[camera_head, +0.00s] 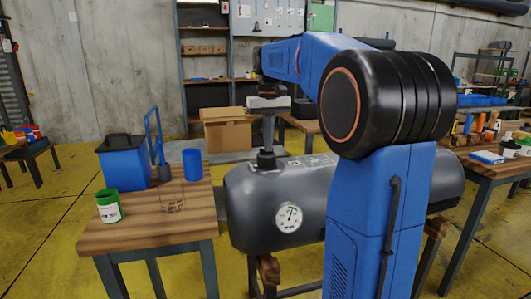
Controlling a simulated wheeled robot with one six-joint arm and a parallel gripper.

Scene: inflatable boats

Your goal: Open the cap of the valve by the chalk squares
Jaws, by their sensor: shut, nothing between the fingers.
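A grey inflatable tube (250,205) lies across a wooden stand. A black valve (266,160) stands on top of its left part. Pale square markings (305,161) show on the tube just right of the valve; they are too small to read clearly. My gripper (268,146) points down from my blue arm, directly over the valve in this view. Its fingers are shut and empty. I cannot tell whether the tips touch the valve. The cap's state is too small to tell. My arm hides much of the tube's right part.
A round pressure gauge (288,217) is on the tube's front. A cluttered bench (490,171) stands at right. A cardboard box (228,133) is behind.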

